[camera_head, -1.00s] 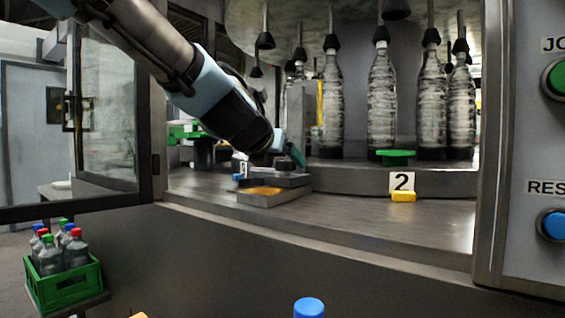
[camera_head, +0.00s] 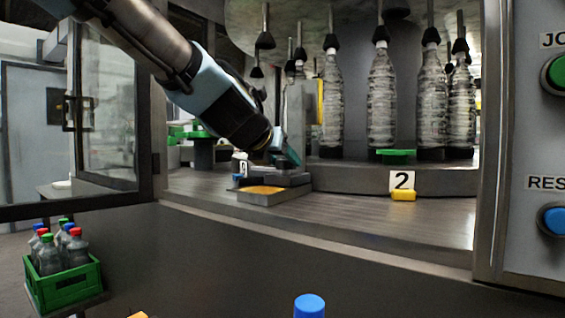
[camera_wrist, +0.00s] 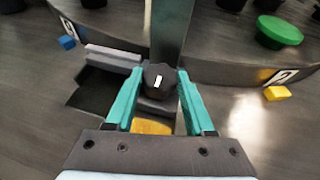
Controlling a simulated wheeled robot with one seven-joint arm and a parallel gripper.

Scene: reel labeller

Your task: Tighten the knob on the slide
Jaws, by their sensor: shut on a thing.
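The knob (camera_wrist: 159,78) is dark and round with a white mark on top. In the wrist view it sits between the two teal fingers of my gripper (camera_wrist: 157,85), which are shut on it. The slide (camera_wrist: 115,58) is a grey stepped block under and around the knob, with an orange-yellow patch (camera_wrist: 151,127) on its near part. In the head view the slide (camera_head: 268,190) stands on the machine's deck, and my gripper (camera_head: 287,155) reaches its top from the upper left. The knob is hard to make out there.
A grey post (camera_wrist: 172,30) rises right behind the knob. A green disc (camera_head: 396,155), a yellow block (camera_head: 403,195) and a "2" plate (camera_head: 402,180) are to the right. Several bottles (camera_head: 382,100) stand behind. A glass door (camera_head: 106,115) is at left. The front deck is clear.

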